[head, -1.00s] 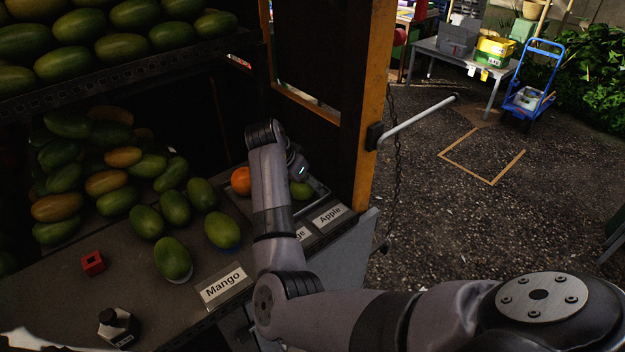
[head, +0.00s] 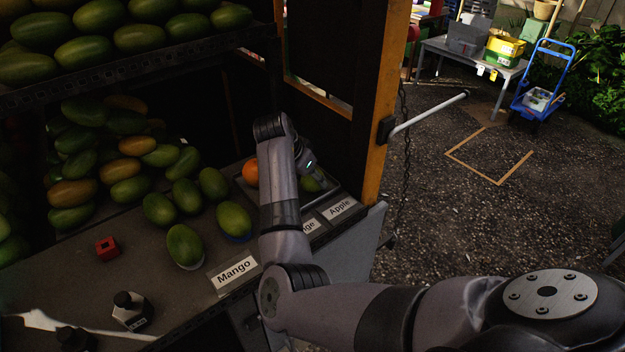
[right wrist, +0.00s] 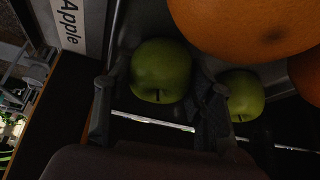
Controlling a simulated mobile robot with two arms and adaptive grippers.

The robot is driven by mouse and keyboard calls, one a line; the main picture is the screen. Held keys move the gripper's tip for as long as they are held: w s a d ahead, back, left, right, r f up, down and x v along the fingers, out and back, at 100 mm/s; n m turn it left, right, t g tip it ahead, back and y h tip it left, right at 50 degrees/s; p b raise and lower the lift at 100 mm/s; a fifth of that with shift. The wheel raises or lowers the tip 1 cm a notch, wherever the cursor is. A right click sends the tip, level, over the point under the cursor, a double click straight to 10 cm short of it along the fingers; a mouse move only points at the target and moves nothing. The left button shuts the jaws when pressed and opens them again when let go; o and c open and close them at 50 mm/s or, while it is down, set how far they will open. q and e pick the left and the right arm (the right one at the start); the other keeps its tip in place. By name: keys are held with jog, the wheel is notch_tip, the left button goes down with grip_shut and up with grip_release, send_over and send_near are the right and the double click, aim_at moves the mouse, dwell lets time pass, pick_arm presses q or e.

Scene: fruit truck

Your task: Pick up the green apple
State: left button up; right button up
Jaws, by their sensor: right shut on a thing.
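A green apple (right wrist: 161,70) sits between the two fingers of my right gripper (right wrist: 156,118) in the right wrist view. The right gripper is shut on it. In the head view the gripper (head: 311,172) is down at the tray by the Apple sign, and a bit of green apple (head: 312,184) shows beneath it. A second green apple (right wrist: 244,96) lies just outside the right-hand finger in the wrist view. My left gripper is not in view.
A large orange (right wrist: 258,25) lies close beside the apples; one also shows in the head view (head: 250,173). The Apple sign (head: 342,208) is at the counter's front edge. Mangoes (head: 185,246) and a red cube (head: 108,248) are to the left. A wooden post (head: 386,100) stands close on the right.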

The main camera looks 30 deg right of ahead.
jog(key=shift+c, duration=0.5)
jog(key=shift+w+r+b, duration=0.1)
jog(key=shift+r+b, duration=0.25)
jog(key=shift+r, duration=0.35)
pick_arm(q)
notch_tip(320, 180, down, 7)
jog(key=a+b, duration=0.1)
jog(key=b, duration=0.5)
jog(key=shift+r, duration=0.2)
pick_arm(e)
notch_tip(320, 180, up, 19)
jog(key=shift+f, duration=0.15)
